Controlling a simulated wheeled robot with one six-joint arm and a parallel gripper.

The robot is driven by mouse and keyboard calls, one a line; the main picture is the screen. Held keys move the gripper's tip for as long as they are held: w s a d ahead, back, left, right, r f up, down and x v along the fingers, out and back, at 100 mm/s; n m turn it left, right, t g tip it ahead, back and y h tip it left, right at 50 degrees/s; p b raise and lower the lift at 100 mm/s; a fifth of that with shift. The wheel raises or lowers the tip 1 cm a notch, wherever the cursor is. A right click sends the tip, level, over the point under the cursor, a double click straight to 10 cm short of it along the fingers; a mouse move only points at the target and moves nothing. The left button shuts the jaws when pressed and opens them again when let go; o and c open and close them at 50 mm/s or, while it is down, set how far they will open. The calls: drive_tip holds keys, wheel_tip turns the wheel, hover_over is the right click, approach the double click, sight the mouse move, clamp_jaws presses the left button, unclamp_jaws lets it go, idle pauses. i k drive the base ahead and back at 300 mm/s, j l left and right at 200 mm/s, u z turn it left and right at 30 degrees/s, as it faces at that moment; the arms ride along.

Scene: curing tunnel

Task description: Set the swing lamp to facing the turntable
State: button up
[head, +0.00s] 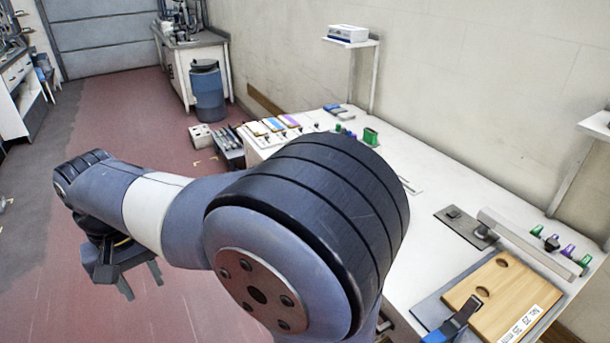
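My gripper (140,279) hangs over the red floor at the left, far from the white bench. Its two fingers are apart with nothing between them. A long grey bar (532,243) lies over the right part of the bench, beside a dark plate with a small post (465,225). It may be the swing lamp, but I cannot tell for sure. I cannot make out a turntable. My arm hides the middle and near left of the bench.
The white bench (440,205) runs along the wall. A wooden board with holes (503,295) and a blue clamp-like piece (455,322) are at its near right. Small green and purple items (553,242) stand behind the bar. A blue barrel (208,92) stands on the floor farther back.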

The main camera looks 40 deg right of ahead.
sight(546, 254)
drive_tip(key=k+l+u, duration=0.1)
drive_tip(key=k+u, duration=0.6)
drive_tip(key=u, duration=0.2)
drive_tip(key=k+j+u, duration=0.1)
drive_tip(key=k+u, duration=0.2)
drive_tip(key=u, duration=0.15)
drive_tip(key=k+j+u, duration=0.25)
drive_tip(key=u, duration=0.2)
drive_tip(key=k+l+u, duration=0.45)
drive_tip(key=k+u, duration=0.2)
drive_tip(key=k, duration=0.15)
drive_tip(key=k+u, duration=0.3)
drive_tip(key=k, duration=0.15)
drive_tip(key=l+z, duration=0.1)
drive_tip(key=z, duration=4.1)
